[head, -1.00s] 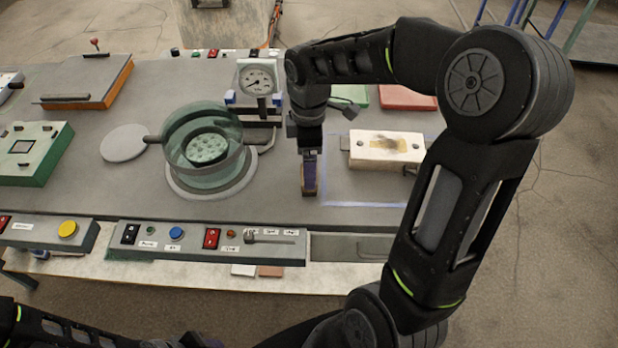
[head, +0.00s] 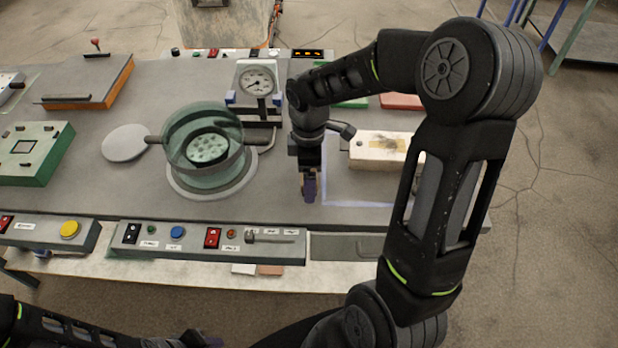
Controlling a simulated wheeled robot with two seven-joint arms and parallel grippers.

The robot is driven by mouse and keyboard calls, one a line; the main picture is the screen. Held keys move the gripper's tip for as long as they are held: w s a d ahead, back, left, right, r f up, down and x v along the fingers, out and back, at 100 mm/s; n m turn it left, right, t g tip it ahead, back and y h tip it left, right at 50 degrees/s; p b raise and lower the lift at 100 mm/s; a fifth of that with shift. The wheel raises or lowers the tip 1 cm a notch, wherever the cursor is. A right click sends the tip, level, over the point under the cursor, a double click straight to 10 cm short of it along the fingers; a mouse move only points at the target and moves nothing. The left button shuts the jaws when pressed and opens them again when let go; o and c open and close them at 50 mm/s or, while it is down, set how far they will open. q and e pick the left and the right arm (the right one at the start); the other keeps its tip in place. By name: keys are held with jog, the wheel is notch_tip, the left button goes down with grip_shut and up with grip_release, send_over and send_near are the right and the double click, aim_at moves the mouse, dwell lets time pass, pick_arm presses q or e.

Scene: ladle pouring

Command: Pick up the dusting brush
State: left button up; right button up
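My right gripper (head: 309,190) points straight down at the table, just left of the blue outlined area. A narrow purple and tan piece shows at its tip. I cannot tell whether this is the dusting brush or part of the fingers, nor whether the fingers are open or shut. No other thing in the head view is clearly a brush. Part of my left arm shows along the bottom left edge, but its gripper is not in view.
A pale block with two holes (head: 378,150) sits right of my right gripper. A greenish glass pot (head: 204,140) stands to its left, with a dial gauge (head: 257,82) behind. A control panel (head: 205,243) runs along the front edge. A grey disc (head: 126,142) lies farther left.

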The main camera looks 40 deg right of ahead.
jog(key=c, duration=1.5)
jog(key=shift+r, duration=0.1)
notch_tip(320, 180, up, 10)
jog(key=shift+f+b, duration=0.1)
jog(key=shift+b, duration=0.25)
